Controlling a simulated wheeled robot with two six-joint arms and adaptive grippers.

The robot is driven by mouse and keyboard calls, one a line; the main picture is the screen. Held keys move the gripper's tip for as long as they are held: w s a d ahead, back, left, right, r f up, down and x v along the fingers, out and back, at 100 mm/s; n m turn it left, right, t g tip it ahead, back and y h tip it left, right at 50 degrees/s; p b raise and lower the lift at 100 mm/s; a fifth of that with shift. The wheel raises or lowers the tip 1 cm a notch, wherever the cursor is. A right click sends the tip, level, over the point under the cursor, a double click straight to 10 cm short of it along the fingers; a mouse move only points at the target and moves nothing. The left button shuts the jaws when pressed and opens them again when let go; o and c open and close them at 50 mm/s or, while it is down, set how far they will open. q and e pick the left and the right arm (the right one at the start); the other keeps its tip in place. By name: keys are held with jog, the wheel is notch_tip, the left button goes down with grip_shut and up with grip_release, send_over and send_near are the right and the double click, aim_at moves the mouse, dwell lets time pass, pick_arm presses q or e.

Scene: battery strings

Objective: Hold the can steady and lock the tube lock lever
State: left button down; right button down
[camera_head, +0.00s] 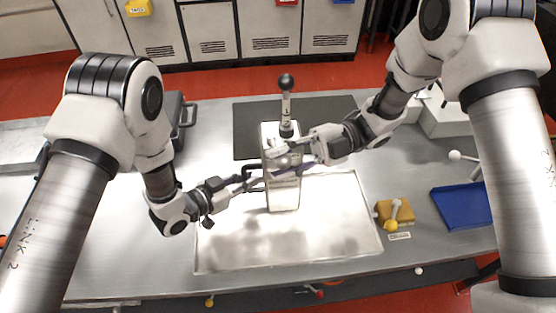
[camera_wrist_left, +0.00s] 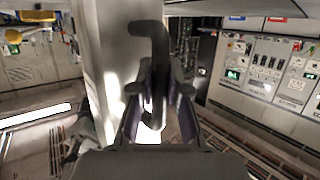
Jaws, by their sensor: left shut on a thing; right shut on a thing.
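The can (camera_head: 284,194) is a tall pale metal box standing upright on the bright tray (camera_head: 335,225). A lever with a black ball knob (camera_head: 286,82) stands up from its top. Its black side handle (camera_head: 252,169) faces left. My left gripper (camera_head: 254,184) is shut on this handle. In the left wrist view the dark bent handle (camera_wrist_left: 155,60) runs between the two fingers, beside the can's pale wall (camera_wrist_left: 110,60). My right gripper (camera_head: 290,157) is at the can's upper front, shut on it; its fingers hide part of the can, and the exact part gripped is unclear.
A yellow block with a knobbed lever (camera_head: 394,212) and a blue tray (camera_head: 462,206) lie to the right. A dark mat (camera_head: 250,125) lies behind the can. A grey case (camera_head: 178,125) stands at the back left. The bright tray's front area is clear.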

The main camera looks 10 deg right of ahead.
jog(key=shift+d, duration=0.1)
dwell(0.3)
jog(key=c, duration=0.8)
grip_release()
jog(key=shift+w+d, duration=0.1)
jog(key=v, duration=1.1)
jog(key=shift+w+d, duration=0.25)
jog(key=shift+d, duration=0.1)
